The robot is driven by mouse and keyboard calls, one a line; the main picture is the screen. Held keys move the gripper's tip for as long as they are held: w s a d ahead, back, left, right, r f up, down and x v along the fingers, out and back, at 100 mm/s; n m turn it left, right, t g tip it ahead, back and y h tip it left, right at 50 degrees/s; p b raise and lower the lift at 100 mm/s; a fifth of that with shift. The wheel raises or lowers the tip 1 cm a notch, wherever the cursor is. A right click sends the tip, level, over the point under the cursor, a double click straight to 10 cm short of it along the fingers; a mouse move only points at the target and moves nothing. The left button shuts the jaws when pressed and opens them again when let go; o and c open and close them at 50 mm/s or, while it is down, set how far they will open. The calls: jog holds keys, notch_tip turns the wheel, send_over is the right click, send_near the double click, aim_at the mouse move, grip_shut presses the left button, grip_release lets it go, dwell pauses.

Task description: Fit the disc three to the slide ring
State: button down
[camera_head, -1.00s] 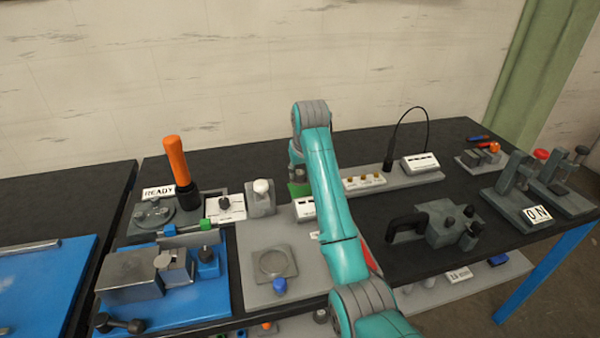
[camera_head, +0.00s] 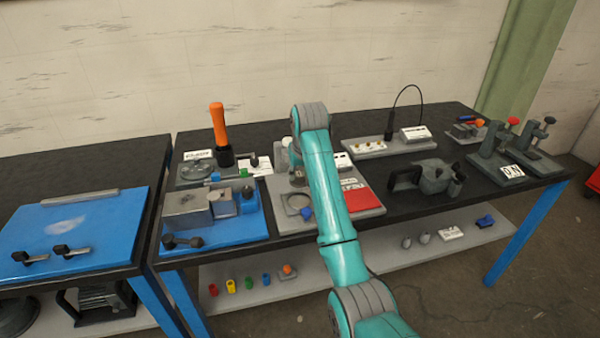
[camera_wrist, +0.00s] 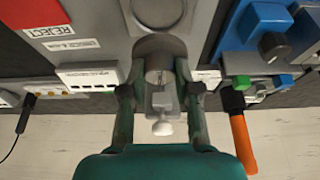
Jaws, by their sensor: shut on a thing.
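My gripper (camera_wrist: 160,66) is shut on a grey round metal piece (camera_wrist: 158,46), held between its two fingers. I see no number on it, so I cannot confirm it is disc three. In the wrist view it is just below a round ring (camera_wrist: 157,10) on a grey plate, and I cannot tell its height above it. My arm hides most of my gripper in the head view.
A red reject area (camera_head: 360,198) lies right of the ring. A blue fixture with a grey block (camera_head: 187,210) stands left, an orange-handled tool (camera_head: 218,130) behind it. A white-knobbed block (camera_wrist: 162,127) is close to my gripper. The black bench is clear around the grey clamp (camera_head: 435,177).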

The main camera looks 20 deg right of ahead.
aim_at(301, 184)
jog(key=shift+f, duration=0.1)
jog(key=shift+f, duration=2.75)
jog(key=shift+f, duration=0.9)
jog(key=c, duration=0.8)
grip_release()
jog(key=shift+o, duration=0.2)
jog(key=shift+f, duration=0.1)
jog(key=v, duration=1.2)
